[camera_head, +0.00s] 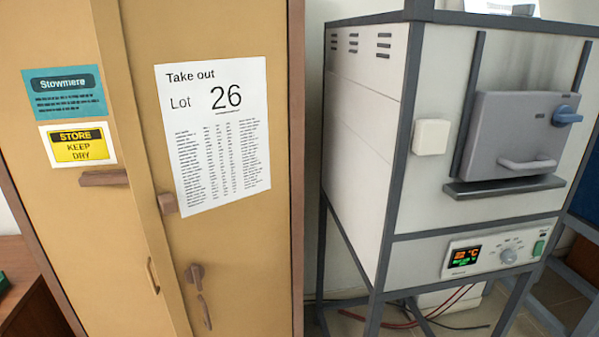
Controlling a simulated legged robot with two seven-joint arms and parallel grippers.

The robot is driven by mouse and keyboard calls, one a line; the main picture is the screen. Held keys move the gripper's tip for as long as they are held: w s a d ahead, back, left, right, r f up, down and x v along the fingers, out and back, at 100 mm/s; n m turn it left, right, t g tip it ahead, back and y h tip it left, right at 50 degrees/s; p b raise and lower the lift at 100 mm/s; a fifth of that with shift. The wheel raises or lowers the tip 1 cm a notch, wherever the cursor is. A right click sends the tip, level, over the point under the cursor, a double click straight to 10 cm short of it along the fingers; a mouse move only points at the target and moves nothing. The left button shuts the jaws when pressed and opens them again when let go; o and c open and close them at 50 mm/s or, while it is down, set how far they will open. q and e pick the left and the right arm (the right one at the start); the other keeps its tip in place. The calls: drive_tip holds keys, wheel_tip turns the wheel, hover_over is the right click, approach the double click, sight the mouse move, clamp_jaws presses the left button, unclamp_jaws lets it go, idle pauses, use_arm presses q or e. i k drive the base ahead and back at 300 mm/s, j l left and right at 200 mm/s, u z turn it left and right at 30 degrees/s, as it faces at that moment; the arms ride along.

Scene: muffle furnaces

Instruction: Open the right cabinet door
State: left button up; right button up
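The tan cabinet's right door (240,255) fills the middle left of the head view. It carries a white "Take out Lot 26" sheet (218,135). Low on this door, near its left edge, is a brown handle (195,273) with a hanging brown piece (204,310) below it. The left door (110,250) bears a small upright pull (152,276). A brown bar (104,178) sits on the left door, and a brown block (167,203) lies at the right door's left edge. I cannot tell whether the right door is fully closed. Neither gripper is visible.
A grey-framed muffle furnace (365,130) stands right of the cabinet, with a narrow gap between them. Its furnace door (515,130) appears closed. Cables (430,318) lie on the floor beneath it. A reddish-brown surface (25,300) is at lower left.

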sight(197, 90)
drive_tip(key=i+j, duration=0.1)
drive_tip(key=j, duration=0.3)
drive_tip(key=i+j, duration=0.1)
drive_tip(key=j, duration=0.3)
drive_tip(key=i+j+u, duration=0.1)
drive_tip(key=j, duration=0.3)
drive_tip(key=i+j, duration=0.1)
drive_tip(key=j, duration=0.3)
drive_tip(key=i+j, duration=0.15)
drive_tip(key=j, duration=0.25)
drive_tip(key=i+j+u, duration=0.1)
drive_tip(key=j, duration=0.3)
drive_tip(key=i+j, duration=0.1)
drive_tip(key=j, duration=0.25)
drive_tip(key=i+j+u, duration=0.1)
drive_tip(key=j, duration=0.3)
drive_tip(key=i, duration=0.05)
